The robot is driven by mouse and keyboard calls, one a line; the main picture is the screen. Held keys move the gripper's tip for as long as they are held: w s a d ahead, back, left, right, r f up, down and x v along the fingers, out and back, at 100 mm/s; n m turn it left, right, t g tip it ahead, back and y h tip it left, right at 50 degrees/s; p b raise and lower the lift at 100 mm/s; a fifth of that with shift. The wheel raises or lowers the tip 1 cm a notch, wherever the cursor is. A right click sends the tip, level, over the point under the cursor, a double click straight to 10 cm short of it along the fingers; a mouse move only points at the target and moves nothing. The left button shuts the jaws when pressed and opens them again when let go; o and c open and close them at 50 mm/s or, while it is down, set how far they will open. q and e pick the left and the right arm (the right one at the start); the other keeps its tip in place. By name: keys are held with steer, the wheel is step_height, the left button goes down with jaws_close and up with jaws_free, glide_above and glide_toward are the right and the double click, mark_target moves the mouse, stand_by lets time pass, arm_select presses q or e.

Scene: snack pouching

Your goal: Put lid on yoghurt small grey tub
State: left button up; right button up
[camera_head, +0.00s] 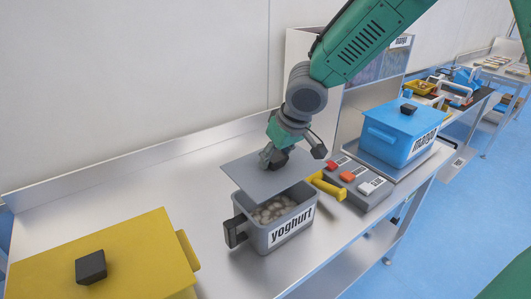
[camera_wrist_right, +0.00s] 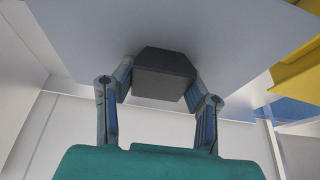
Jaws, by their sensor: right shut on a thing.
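The small grey tub (camera_head: 262,238) labelled "yoghurt" stands on the metal bench, with pale round pieces visible inside and a black handle on its left side. My right gripper (camera_head: 275,157) is shut on the black knob of the grey lid (camera_head: 262,187). The lid is held above the tub, tilted and apart from the rim at the front, so the contents show. In the right wrist view the fingers sit on both sides of the black knob (camera_wrist_right: 164,75), with the lid (camera_wrist_right: 230,25) beyond it. My left gripper is not in view.
A yellow lidded box (camera_head: 130,265) stands at the front left. A yellow scoop handle (camera_head: 328,188) and a grey panel with red buttons (camera_head: 352,184) lie right of the tub. A blue "mango" tub (camera_head: 392,139) stands further right. The bench behind is clear.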

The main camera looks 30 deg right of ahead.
steer(key=shift+s+d+f, duration=0.1)
steer(key=shift+d, duration=0.05)
steer(key=shift+d+f+b, duration=0.35)
steer(key=shift+d+f, duration=0.1)
steer(key=shift+d+f+b, duration=0.3)
steer(key=shift+f+b, duration=0.2)
steer(key=shift+f, duration=0.1)
steer(key=shift+f+b, duration=0.3)
steer(key=shift+a+f+b, duration=1)
steer(key=shift+f+b, duration=0.15)
steer(key=shift+b, duration=0.05)
steer(key=shift+f+b, duration=0.3)
steer(key=f+b, duration=0.2)
steer(key=shift+d+f, duration=0.35)
steer(key=o, duration=1.2)
steer(key=shift+a, duration=0.2)
steer(key=shift+o, duration=0.2)
steer(key=v, duration=1.1)
steer(key=shift+r, duration=0.2)
steer(key=shift+s+d+r, duration=0.1)
steer(key=shift+d+r, duration=0.05)
steer(key=shift+d, duration=0.35)
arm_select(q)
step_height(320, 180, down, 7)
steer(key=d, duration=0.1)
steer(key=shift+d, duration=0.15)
